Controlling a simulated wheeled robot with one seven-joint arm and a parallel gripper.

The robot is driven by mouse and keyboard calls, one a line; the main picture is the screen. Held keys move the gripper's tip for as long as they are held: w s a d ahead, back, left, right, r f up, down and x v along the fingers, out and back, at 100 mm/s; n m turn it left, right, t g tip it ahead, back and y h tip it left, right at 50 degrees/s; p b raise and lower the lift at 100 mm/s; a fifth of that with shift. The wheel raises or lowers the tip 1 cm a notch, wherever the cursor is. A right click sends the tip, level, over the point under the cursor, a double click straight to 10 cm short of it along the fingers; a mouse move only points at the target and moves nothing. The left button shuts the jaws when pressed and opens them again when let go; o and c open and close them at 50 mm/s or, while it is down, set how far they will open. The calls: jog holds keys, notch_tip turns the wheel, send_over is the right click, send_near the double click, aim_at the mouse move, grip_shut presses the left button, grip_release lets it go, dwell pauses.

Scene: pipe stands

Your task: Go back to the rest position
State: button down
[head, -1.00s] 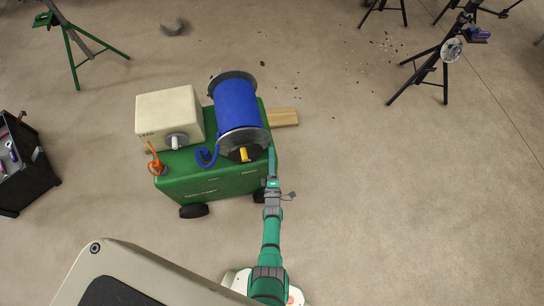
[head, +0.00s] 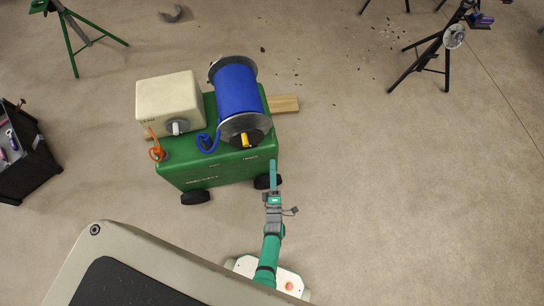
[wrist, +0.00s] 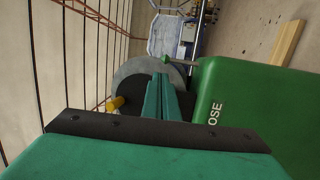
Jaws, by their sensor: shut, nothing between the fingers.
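My gripper (head: 273,175) is at the end of my green arm, just off the right front corner of the green cart (head: 215,173) in the head view. Its long green fingers are together with nothing between them. In the wrist view the shut fingers (wrist: 162,98) point toward the cart's reel (wrist: 128,82), with the cart's green side (wrist: 245,105) to the right. I cannot tell in the wrist view how far the fingertips are from the reel.
The cart carries a blue hose reel (head: 237,92) and a cream box (head: 168,100). A black bin (head: 25,160) stands at left, a green stand (head: 75,40) at back left, black stands (head: 440,50) at right.

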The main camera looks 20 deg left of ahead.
jog(key=shift+s+d, duration=0.45)
jog(key=shift+s, duration=0.3)
jog(key=s+d+r+m+g+h, duration=0.1)
jog(key=s+d+r+m+h, duration=0.2)
jog(key=s+d+r+m, duration=0.25)
jog(key=s+d+r+m+h, duration=0.2)
jog(key=s+r+m, duration=0.2)
jog(key=s+m, duration=0.3)
jog(key=s+d+r+m+g+h, duration=0.1)
jog(key=s+d+r+m, duration=0.1)
jog(key=r, duration=0.4)
jog(key=s+d+r+m+h, duration=0.1)
jog(key=s+r+m, duration=0.3)
jog(key=r, duration=0.3)
jog(key=s+d+r+m+g+h, duration=0.1)
jog(key=s+d+r+m, duration=0.1)
jog(key=r, duration=0.5)
jog(key=s+m, duration=0.1)
jog(key=s, duration=0.1)
jog(key=shift+s+d+g, duration=0.3)
jog(key=shift+s+d, duration=0.05)
jog(key=shift+s, duration=0.05)
jog(key=shift+m, duration=0.25)
